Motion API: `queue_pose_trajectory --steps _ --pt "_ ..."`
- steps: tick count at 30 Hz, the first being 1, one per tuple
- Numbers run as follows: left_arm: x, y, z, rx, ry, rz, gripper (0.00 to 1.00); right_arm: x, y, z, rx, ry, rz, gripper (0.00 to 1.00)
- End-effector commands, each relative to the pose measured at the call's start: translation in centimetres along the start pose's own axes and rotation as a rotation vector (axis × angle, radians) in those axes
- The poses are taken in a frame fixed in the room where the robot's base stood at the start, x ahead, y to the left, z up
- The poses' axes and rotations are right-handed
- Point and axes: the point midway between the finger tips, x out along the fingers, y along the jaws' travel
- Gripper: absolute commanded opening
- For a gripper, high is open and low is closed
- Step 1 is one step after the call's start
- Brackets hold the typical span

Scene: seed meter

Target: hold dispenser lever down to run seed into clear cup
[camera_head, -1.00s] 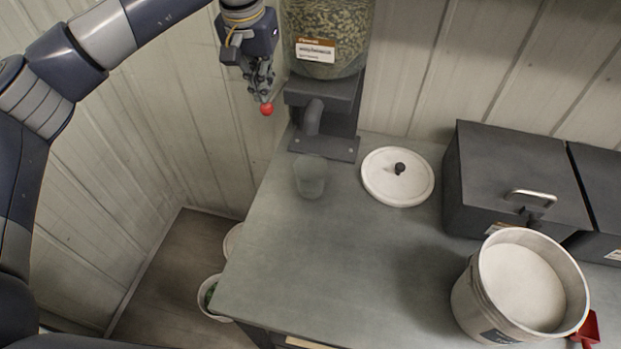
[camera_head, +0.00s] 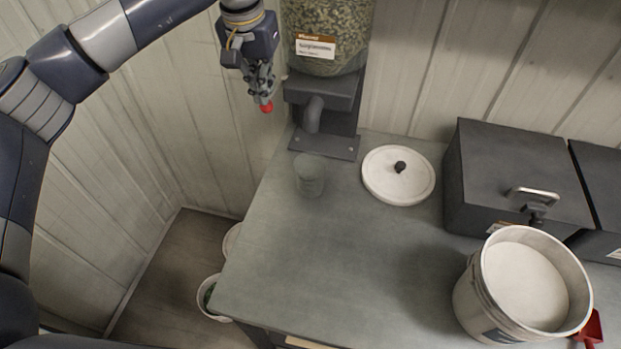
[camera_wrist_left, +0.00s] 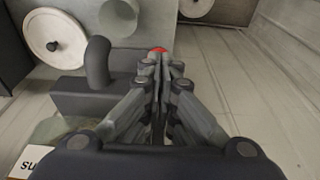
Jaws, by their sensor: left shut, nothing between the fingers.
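The seed dispenser has a clear hopper (camera_head: 327,38) full of pale greenish seed and a dark downward spout (camera_head: 313,116), which also shows in the wrist view (camera_wrist_left: 97,62). The lever's red knob (camera_head: 267,107) sticks out left of the dispenser. My left gripper (camera_head: 263,98) is shut and empty, its fingertips right at the knob; they partly cover it. In the wrist view the red knob (camera_wrist_left: 158,49) peeks out just beyond the closed fingertips (camera_wrist_left: 160,62). The clear cup (camera_head: 310,175) stands upright on the bench in front of the spout; its contents cannot be made out. My right gripper is not in view.
A round white lid (camera_head: 398,176) lies right of the cup. A dark box (camera_head: 515,178) with a handle and a bucket of white material (camera_head: 525,285) stand further right. The bench's front middle (camera_head: 330,265) is clear. A wall is close on the left.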

Motion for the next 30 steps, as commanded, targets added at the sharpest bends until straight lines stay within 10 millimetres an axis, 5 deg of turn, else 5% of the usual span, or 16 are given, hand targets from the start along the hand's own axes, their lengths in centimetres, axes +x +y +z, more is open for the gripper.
queue_pose_trajectory --steps 30 --pt "4.2 0.0 0.9 0.0 0.0 0.0 0.0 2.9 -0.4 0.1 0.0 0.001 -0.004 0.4"
